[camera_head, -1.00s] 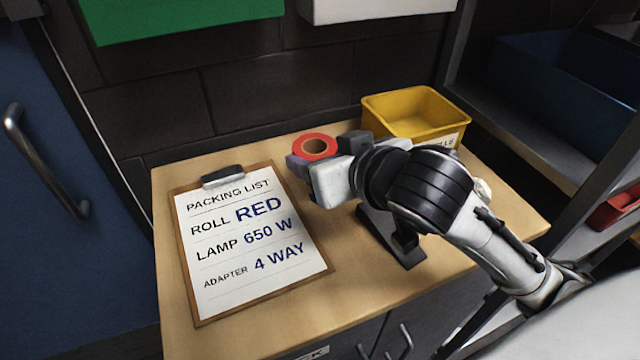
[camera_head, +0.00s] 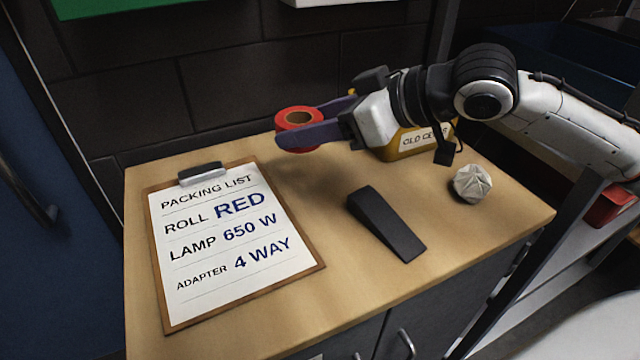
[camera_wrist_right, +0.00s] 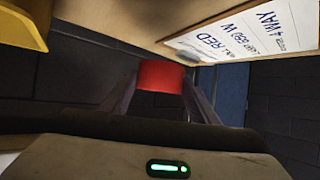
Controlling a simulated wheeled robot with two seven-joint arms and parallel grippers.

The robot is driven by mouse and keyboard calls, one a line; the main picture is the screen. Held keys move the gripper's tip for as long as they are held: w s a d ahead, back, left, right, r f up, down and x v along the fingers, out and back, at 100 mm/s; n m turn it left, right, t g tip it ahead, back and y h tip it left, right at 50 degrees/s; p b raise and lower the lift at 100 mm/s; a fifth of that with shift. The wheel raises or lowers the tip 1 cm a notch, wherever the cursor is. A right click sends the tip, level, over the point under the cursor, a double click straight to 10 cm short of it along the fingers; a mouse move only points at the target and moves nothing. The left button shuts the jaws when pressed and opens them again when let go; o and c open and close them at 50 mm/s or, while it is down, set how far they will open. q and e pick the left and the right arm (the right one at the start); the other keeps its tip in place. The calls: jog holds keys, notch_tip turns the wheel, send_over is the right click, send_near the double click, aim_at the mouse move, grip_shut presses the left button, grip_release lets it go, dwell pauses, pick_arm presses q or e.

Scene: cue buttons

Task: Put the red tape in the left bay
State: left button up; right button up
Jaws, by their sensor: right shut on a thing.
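The red tape (camera_head: 298,118) is a red roll with a brown core, held above the back of the wooden bench top. My right gripper (camera_head: 310,128) is shut on it, with a finger on either side. The roll also shows between the fingers in the right wrist view (camera_wrist_right: 161,76). My left gripper does not show in these views. I cannot make out which place is the left bay.
A clipboard (camera_head: 235,240) with a packing list reading "ROLL RED" lies at the bench's left. A black wedge (camera_head: 387,224) and a crumpled white ball (camera_head: 471,184) lie to the right. A yellow labelled bin (camera_head: 405,150) stands behind my right arm.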

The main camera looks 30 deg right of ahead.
aim_at(311, 186)
notch_tip(311, 186, down, 8)
jog(key=shift+f+b, duration=0.25)
jog(key=shift+b, duration=0.75)
jog(key=o, duration=1.1)
jog(key=shift+f, duration=0.1)
